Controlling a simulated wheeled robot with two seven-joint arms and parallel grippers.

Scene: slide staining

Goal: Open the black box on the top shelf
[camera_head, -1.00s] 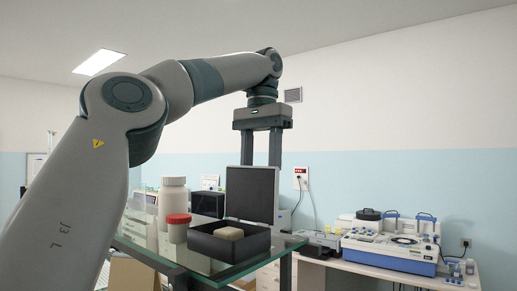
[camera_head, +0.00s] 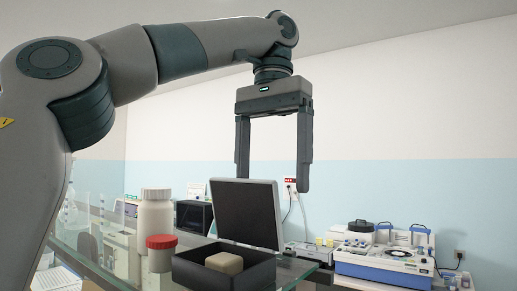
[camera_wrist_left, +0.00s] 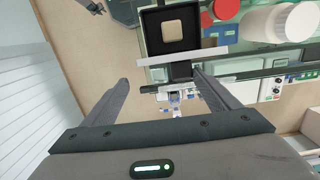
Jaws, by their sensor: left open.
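The black box (camera_head: 212,274) stands on the glass top shelf (camera_head: 296,268) with its lid (camera_head: 246,212) raised, leaning slightly back. A beige block (camera_head: 224,263) lies inside it. My left gripper (camera_head: 273,184) is open and empty, fingers pointing down, above and behind the raised lid. In the left wrist view the fingers (camera_wrist_left: 160,84) are spread wide, the box (camera_wrist_left: 155,31) with its block (camera_wrist_left: 173,31) lies beyond them, and the lid (camera_wrist_left: 183,57) shows edge-on as a pale strip. My right gripper is not in view.
A white bottle (camera_head: 156,225) and a red-capped jar (camera_head: 161,255) stand just left of the box. A bench with blue and white lab equipment (camera_head: 385,252) is at the right.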

